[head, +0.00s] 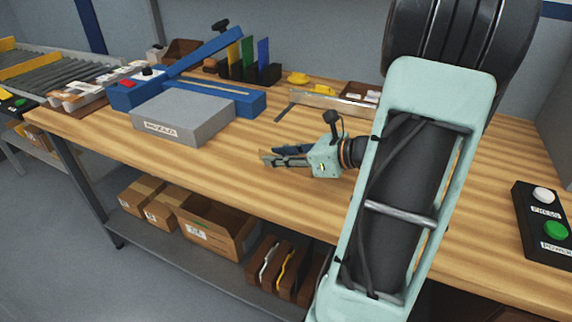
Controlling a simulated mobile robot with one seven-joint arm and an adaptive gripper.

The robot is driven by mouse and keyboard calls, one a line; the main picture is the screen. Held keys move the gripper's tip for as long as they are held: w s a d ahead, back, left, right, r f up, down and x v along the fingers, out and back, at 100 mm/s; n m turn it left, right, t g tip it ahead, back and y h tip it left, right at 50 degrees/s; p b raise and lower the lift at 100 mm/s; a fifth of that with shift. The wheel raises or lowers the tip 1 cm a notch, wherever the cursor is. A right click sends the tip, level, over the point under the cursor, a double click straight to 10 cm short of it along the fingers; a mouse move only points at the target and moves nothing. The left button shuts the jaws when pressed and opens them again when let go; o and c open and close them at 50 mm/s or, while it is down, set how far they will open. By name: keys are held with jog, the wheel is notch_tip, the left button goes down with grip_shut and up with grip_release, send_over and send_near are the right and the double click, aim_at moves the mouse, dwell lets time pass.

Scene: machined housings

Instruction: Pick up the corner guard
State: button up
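My gripper (268,156) is low over the middle of the wooden bench, pointing left. Its two fingers, one dark blue and one grey, appear apart, with wood showing between them. A small pale piece shows at the fingertips; I cannot tell whether it is a finger pad or a separate part. I cannot make out the corner guard for certain. A small yellow part (298,79) lies at the back of the bench, clear of the gripper. My arm covers much of the right half of the bench.
A grey labelled block (182,117) and a blue lever press (238,97) stand left of the gripper. Upright coloured plates (248,62) and a shallow metal tray (335,101) are behind. A button box (545,226) sits at right. The bench's front left is clear.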

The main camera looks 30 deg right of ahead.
grip_shut()
jog(key=shift+r, duration=0.1)
